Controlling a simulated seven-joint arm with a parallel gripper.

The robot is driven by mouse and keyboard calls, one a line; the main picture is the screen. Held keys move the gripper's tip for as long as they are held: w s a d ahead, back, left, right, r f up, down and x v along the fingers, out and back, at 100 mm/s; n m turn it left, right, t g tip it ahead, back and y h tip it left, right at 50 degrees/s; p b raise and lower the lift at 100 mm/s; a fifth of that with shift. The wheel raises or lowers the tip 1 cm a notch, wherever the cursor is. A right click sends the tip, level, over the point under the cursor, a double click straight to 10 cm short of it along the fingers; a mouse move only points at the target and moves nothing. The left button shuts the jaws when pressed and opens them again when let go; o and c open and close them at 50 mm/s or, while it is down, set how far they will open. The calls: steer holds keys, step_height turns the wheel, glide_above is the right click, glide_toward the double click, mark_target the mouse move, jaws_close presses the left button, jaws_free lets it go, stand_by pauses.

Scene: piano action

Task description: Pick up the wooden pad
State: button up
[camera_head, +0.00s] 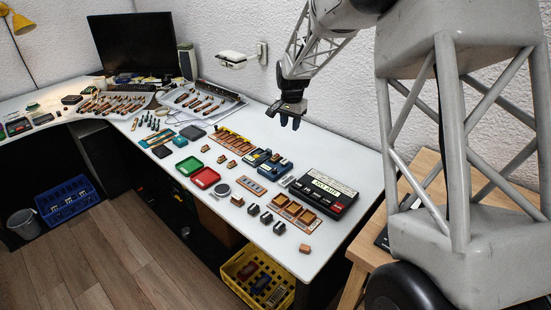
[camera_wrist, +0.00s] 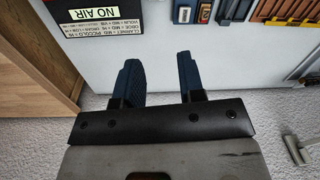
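My gripper (camera_head: 290,122) hangs above the far side of the white table, near the wall, with nothing held. In the wrist view its two blue fingers (camera_wrist: 159,78) are apart with bare white table between them. Small wooden blocks lie on the table in the head view: one at the near right corner (camera_head: 305,248), one by the front edge (camera_head: 237,200), and several more (camera_head: 227,162) behind the red tray. I cannot tell which of these is the wooden pad. None of them shows clearly in the wrist view.
A black labelled box (camera_head: 324,191) stands at the table's right end; it also shows in the wrist view (camera_wrist: 105,38). Green (camera_head: 189,166) and red (camera_head: 205,178) trays, blue devices (camera_head: 272,166) and dark blocks (camera_head: 266,218) crowd the table. A yellow crate (camera_head: 232,272) stands below.

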steer(key=m, duration=0.2)
glide_above(276, 155)
steer(key=shift+g, duration=0.3)
step_height(276, 155, down, 15)
steer(key=shift+r, duration=0.15)
steer(key=shift+f, duration=1.3)
steer(key=shift+f, duration=0.1)
steer(key=shift+a+f, duration=0.1)
steer(key=shift+f, duration=2.35)
steer(key=shift+c, duration=0.3)
